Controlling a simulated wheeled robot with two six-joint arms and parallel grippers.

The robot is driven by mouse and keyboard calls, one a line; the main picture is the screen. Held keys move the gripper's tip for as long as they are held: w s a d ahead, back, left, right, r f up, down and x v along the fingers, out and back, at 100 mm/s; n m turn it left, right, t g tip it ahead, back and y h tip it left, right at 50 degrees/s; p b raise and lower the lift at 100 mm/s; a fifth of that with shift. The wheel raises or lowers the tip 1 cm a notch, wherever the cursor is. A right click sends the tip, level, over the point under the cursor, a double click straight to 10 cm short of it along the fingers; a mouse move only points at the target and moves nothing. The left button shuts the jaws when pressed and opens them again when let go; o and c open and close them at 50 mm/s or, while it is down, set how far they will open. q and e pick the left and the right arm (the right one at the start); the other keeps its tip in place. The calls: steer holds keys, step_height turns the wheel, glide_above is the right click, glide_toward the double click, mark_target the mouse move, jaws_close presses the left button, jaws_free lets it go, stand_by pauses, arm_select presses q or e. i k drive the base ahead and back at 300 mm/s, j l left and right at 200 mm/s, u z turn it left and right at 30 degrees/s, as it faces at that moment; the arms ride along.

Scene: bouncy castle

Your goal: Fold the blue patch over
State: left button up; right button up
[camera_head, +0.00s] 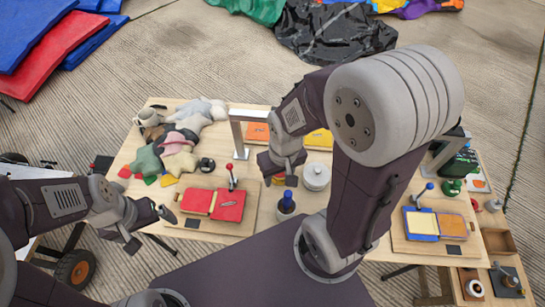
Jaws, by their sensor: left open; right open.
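A blue patch (410,223) shows as a blue edge around a yellow panel on a wooden board (400,243) at the right of the table, beside an orange panel (452,224). A blue-knobbed lever stands at its back edge. My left gripper (152,228) is open and empty at the table's front left edge, far from the blue patch. My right gripper (281,172) is open over the middle of the table, left of the blue patch and apart from it. My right arm crosses the space between them and hides part of the table.
A red folding panel (228,206) on a board lies between the grippers. Orange (257,132) and yellow (319,139) panels, a metal arch (238,130) and a white pot (317,176) stand behind. Star-shaped pieces (178,160) crowd the back left. Wooden trays (498,243) lie at the right.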

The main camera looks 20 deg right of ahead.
mark_target(454, 225)
steer(key=k+l+z, duration=0.1)
steer(key=l+z, duration=0.15)
steer(key=z, duration=0.2)
steer(key=l+z, duration=0.6)
steer(key=z, duration=0.25)
steer(key=l+z, duration=0.65)
steer(key=z, duration=0.2)
steer(key=i+l+z, duration=0.15)
steer(key=z, duration=0.25)
steer(key=l, duration=0.05)
